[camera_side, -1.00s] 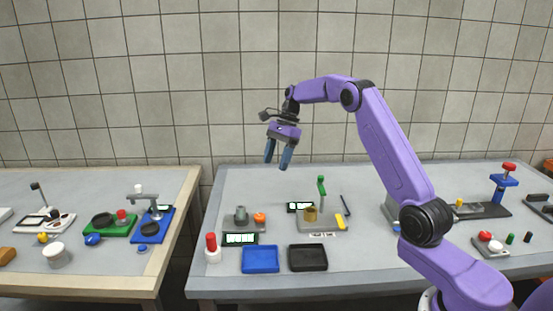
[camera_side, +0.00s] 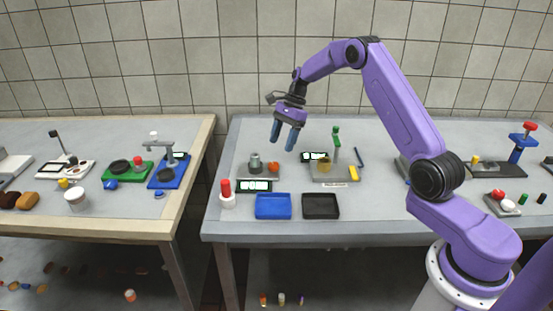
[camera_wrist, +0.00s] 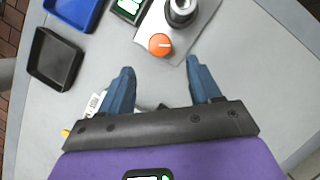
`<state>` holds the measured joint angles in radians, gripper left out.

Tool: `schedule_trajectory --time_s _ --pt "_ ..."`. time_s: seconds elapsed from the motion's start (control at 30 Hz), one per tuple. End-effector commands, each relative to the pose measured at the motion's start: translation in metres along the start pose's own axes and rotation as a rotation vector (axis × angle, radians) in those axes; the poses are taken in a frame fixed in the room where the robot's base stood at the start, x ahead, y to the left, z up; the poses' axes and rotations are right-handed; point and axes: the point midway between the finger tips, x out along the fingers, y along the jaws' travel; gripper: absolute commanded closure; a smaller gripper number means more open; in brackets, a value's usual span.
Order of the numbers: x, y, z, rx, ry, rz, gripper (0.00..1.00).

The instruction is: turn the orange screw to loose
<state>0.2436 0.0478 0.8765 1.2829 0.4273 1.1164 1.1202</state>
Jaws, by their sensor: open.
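The orange screw (camera_side: 273,168) is a small round knob with a pale line on top. It sits on a grey plate (camera_side: 245,172) beside a grey metal cylinder (camera_side: 255,161). In the wrist view the screw (camera_wrist: 160,44) lies just beyond the fingertips, roughly centred between them, with the cylinder (camera_wrist: 181,10) to its upper right. My gripper (camera_side: 283,143) is open and empty, its blue fingers pointing down above the table behind the plate. Both fingers of my gripper (camera_wrist: 160,66) show in the wrist view, apart from the screw.
A blue tray (camera_side: 273,206) and a black tray (camera_side: 320,206) stand at the front. A red-topped white bottle (camera_side: 227,195) and a small display (camera_side: 254,186) are near the plate. A station with a green-handled post (camera_side: 336,145) stands to the right.

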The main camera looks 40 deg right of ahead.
Motion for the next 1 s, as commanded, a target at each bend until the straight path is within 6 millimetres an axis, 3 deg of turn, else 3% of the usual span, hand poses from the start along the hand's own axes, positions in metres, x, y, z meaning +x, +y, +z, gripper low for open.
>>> schedule_trajectory --time_s 0.2,0.4,0.8,0.83,1.0 --pt "0.04 0.001 0.0 0.002 0.0 0.003 0.37" --pt "0.062 0.001 0.0 0.0 0.0 0.002 0.37" --pt "0.069 0.0 0.0 0.0 0.001 0.0 0.37" --pt "0.069 0.0 0.0 0.0 0.001 0.0 0.4" --pt "0.069 0.0 0.0 0.001 0.001 0.0 0.93"
